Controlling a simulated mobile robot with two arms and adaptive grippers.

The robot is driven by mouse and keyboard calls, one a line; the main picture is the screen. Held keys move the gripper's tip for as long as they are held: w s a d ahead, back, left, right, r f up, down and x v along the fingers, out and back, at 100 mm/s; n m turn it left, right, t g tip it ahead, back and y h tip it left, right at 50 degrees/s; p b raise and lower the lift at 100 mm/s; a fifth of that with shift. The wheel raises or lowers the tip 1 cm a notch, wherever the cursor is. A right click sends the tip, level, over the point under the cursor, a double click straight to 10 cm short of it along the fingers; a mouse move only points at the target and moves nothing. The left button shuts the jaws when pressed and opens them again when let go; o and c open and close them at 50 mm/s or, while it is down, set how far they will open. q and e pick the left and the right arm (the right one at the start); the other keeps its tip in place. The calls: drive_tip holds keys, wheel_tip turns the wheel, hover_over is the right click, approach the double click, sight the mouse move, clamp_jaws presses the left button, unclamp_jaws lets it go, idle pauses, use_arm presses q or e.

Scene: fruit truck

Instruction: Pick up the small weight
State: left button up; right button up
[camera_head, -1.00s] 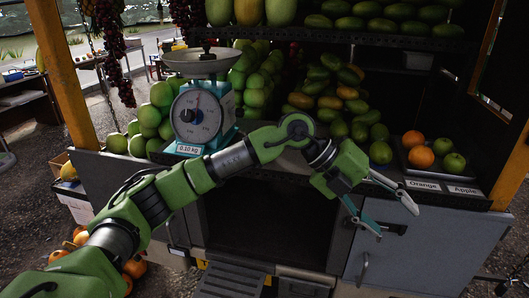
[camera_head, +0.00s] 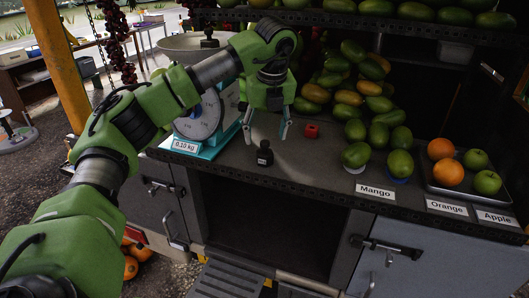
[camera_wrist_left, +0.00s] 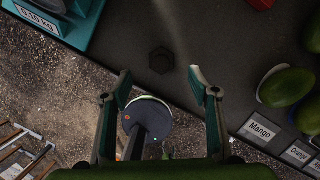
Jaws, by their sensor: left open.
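A small black weight (camera_head: 264,154) stands upright on the dark counter, near its front edge, to the right of the scale. In the left wrist view the weight (camera_wrist_left: 161,61) lies just beyond the fingertips, roughly centred between them. My left gripper (camera_head: 266,131) points down above and behind the weight. It is open and empty, its two fingers (camera_wrist_left: 160,84) spread apart and not touching the weight. Another dark weight (camera_head: 209,42) sits on the pan of the scale. My right gripper is not in view.
A red block (camera_head: 311,131) lies right of the gripper. Mangoes (camera_head: 357,155) and a tray (camera_head: 446,186) of oranges and apples are further right. The counter around the weight is clear.

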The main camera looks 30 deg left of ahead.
sight(265, 143)
use_arm(q)
drive_tip(key=shift+w+a+f, duration=0.1)
drive_tip(key=shift+w+f, duration=0.2)
drive_tip(key=shift+f, duration=0.25)
drive_tip(key=shift+w+a+f, duration=0.1)
drive_tip(key=shift+w+f, duration=0.15)
drive_tip(key=shift+f, duration=0.25)
drive_tip(key=shift+p+x, duration=0.95)
drive_tip(key=shift+p, duration=0.2)
drive_tip(key=x, duration=0.3)
drive_tip(key=shift+s+f+p, duration=0.15)
drive_tip(key=shift+f+p, duration=0.1)
drive_tip(key=shift+p, duration=0.15)
drive_tip(key=shift+s+r, duration=0.1)
drive_tip(key=c, duration=1.4)
drive_tip(key=shift+r, duration=0.1)
clamp_jaws()
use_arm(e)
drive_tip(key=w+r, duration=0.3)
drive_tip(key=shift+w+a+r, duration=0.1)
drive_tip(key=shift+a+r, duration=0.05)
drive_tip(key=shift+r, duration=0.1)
